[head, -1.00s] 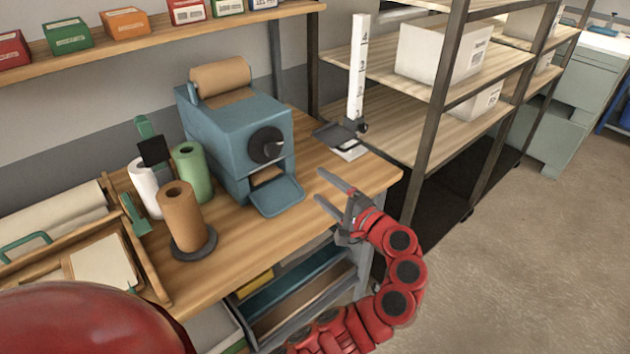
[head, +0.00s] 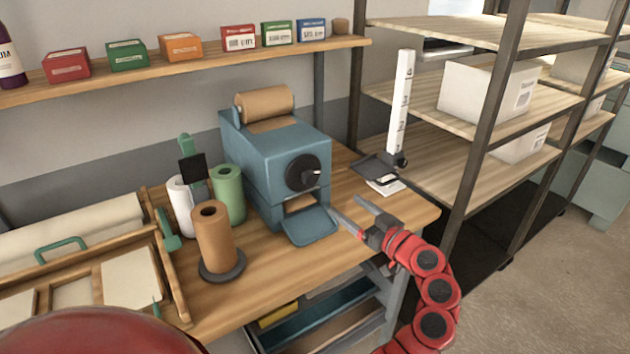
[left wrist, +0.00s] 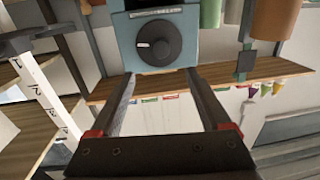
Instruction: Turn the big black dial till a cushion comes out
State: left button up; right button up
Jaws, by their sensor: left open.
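The blue machine (head: 262,160) stands on the wooden bench with a brown paper roll (head: 265,104) on top. Its big black dial (head: 303,172) is on the front, above an opening showing brown paper (head: 299,203) and a blue out-tray (head: 309,226). I see no separate cushion in the tray. My left gripper (head: 346,205) is open and empty, right of the tray and below the dial, apart from the dial. In the left wrist view, which is upside down, the dial (left wrist: 158,43) shows beyond the open fingers (left wrist: 160,74). My right gripper is not in view.
A white numbered post (head: 401,100) on a dark base stands right of the machine. Brown (head: 211,238) and green (head: 229,194) rolls stand left of it. A box-lined shelf (head: 205,62) hangs above; a shelving rack (head: 480,110) is at right.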

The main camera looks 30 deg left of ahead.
aim_at(313, 181)
pick_arm(q)
jog(key=p+x, duration=0.3)
jog(key=x, duration=0.9)
jog(key=shift+a+r+p, duration=0.1)
jog(key=shift+a+p, duration=0.2)
jog(key=shift+w+a, duration=0.2)
jog(key=shift+a, duration=0.3)
grip_shut()
